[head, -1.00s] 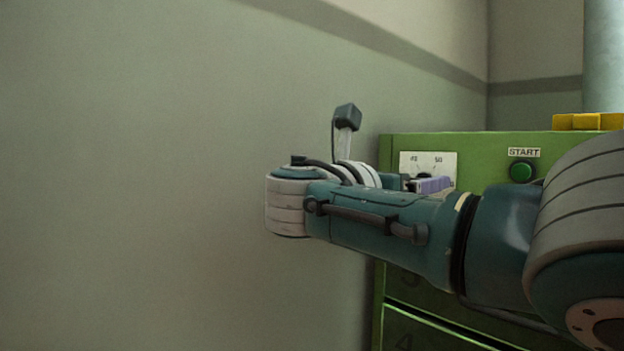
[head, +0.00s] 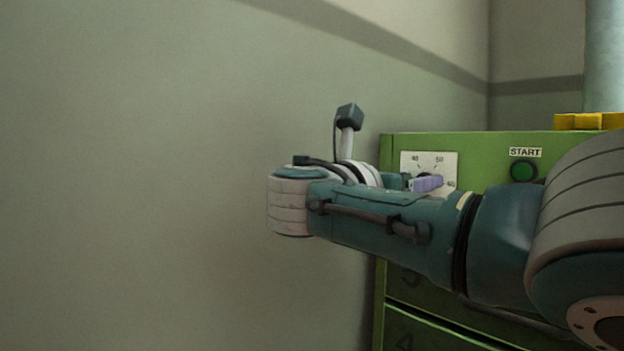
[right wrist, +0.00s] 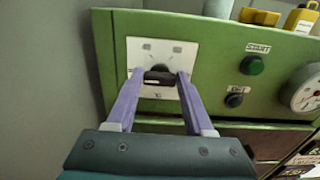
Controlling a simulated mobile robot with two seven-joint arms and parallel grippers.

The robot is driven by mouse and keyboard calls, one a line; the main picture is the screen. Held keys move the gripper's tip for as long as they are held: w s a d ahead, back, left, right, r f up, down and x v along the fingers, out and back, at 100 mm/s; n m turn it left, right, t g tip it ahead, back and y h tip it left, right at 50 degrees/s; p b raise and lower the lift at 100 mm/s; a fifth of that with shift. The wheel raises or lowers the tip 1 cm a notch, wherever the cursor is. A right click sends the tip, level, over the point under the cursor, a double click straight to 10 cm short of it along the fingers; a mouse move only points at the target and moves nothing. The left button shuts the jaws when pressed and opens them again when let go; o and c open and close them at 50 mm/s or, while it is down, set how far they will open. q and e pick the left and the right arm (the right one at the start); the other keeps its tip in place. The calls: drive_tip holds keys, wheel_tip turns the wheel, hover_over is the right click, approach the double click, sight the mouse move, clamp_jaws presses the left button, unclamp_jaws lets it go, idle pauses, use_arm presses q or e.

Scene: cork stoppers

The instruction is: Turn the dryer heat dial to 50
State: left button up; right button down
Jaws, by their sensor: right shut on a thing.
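The dial's white scale plate (head: 449,161) is on the upper left of the green dryer panel, with 40, 50 and 60 readable in the head view. It also shows in the right wrist view (right wrist: 180,50). The dark heat dial (right wrist: 158,81) sits between the purple fingers of my right gripper (right wrist: 160,76), which is shut on it. In the head view my right gripper (head: 427,184) covers most of the dial, and I cannot tell which mark it points to. My left gripper is in neither view.
The green START button (head: 523,171) is right of the plate; a dark button (right wrist: 234,100) and a round gauge (right wrist: 306,92) are beside it. Yellow items (head: 590,121) stand on top of the dryer. A bare wall is close on the left.

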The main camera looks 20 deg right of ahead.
drive_tip(key=shift+m, duration=0.5)
drive_tip(key=shift+s+d+f+m+b, duration=0.15)
drive_tip(key=shift+m+b, duration=2.35)
drive_tip(key=shift+m, duration=1.35)
drive_tip(key=shift+a+f+m+b, duration=0.1)
drive_tip(key=shift+m+b, duration=2.45)
drive_tip(key=shift+m, duration=1.25)
drive_tip(key=shift+s+d+f+m+b, duration=0.15)
drive_tip(key=shift+m+b, duration=2.35)
drive_tip(key=shift+m, duration=1.35)
drive_tip(key=shift+w+a, duration=0.1)
drive_tip(key=shift+c, duration=1.4)
unclamp_jaws()
